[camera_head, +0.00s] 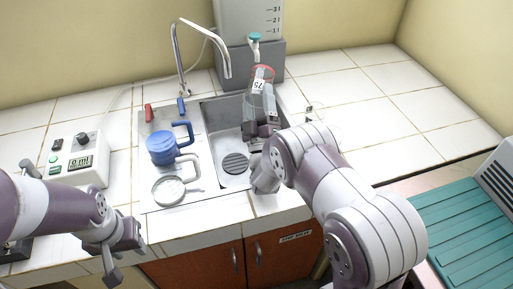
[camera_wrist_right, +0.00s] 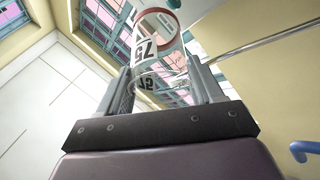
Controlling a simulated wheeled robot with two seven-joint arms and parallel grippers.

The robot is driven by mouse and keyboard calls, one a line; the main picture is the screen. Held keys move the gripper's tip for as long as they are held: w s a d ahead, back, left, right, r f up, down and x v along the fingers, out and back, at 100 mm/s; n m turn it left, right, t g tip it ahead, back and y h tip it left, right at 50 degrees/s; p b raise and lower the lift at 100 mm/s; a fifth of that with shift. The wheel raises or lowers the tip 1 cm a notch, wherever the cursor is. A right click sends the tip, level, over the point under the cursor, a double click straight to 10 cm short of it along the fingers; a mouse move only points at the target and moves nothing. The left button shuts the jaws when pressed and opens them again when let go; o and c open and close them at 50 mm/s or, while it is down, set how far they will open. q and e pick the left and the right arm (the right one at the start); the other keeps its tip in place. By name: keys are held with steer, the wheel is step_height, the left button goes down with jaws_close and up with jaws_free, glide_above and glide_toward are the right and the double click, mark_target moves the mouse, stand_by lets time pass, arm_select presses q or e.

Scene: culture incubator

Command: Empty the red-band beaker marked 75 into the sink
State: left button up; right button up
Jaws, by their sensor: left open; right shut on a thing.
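The clear beaker (camera_head: 260,84) has a red band at its rim and a label marked 75. My right gripper (camera_head: 263,112) is shut on it and holds it over the back right part of the sink basin (camera_head: 218,115). In the right wrist view the beaker (camera_wrist_right: 153,62) stands between the two fingers (camera_wrist_right: 163,85), with the red rim at the far end. I cannot tell whether liquid is in it. The round drain (camera_head: 235,163) shows below. My left gripper (camera_head: 122,243) is open and empty at the counter's front edge, left of the sink.
A blue mug (camera_head: 162,149) and a pale handled cup (camera_head: 169,190) stand on the drainboard left of the basin. The faucet (camera_head: 179,60) rises behind. A grey tank (camera_head: 250,22) with a teal tap stands behind the beaker. A control box (camera_head: 75,155) is at left. Tiles at right are mostly clear.

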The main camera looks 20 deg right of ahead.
mark_target(257, 91)
steer(key=shift+s+r+n+t+y+b, duration=0.15)
steer(key=shift+r+n+t+y+b, duration=0.25)
steer(key=shift+t+b, duration=0.5)
steer(key=shift+r+b, duration=0.35)
steer(key=shift+r, duration=0.1)
steer(key=shift+r, duration=0.1)
steer(key=shift+s+a+r+n+t+y+b, duration=0.15)
steer(key=shift+r+n+t+y+b, duration=0.15)
steer(key=shift+r+n+t+b, duration=0.25)
steer(key=shift+r, duration=0.4)
